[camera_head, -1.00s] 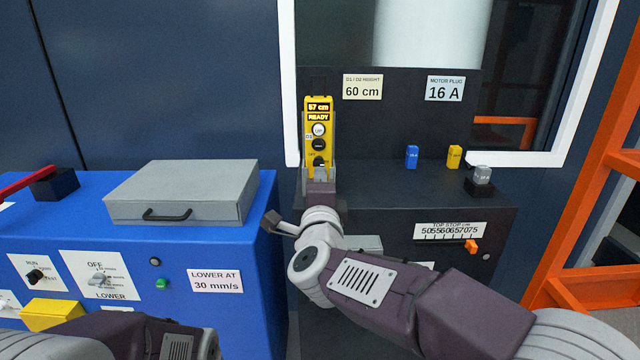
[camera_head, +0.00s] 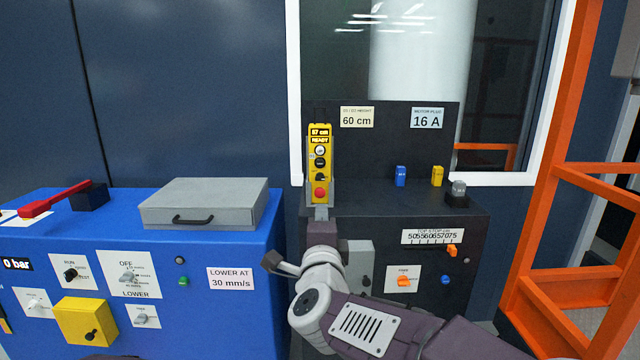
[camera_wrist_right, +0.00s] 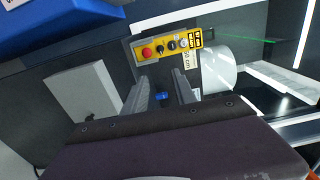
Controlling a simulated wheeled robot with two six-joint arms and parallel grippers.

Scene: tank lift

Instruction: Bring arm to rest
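My right gripper (camera_head: 321,213) is just below the yellow pendant (camera_head: 320,150), which stands upright against the dark panel and reads "57 cm READY". The pendant's red button at its lower end shows clear of the fingers. In the right wrist view my right gripper (camera_wrist_right: 166,82) has its two grey fingers apart with nothing held between them. The pendant (camera_wrist_right: 168,47) lies beyond the fingertips there, apart from them as far as I can tell. My left gripper is out of view; only a dark sliver of my left arm shows at the bottom edge of the head view.
The blue cabinet (camera_head: 240,305) with a grey case (camera_head: 205,205) and a red lever (camera_head: 55,200) stands at left. The dark bench (camera_head: 450,222) holds blue (camera_head: 401,176), yellow (camera_head: 437,176) and grey (camera_head: 457,192) plugs. An orange frame (camera_head: 560,200) rises at right.

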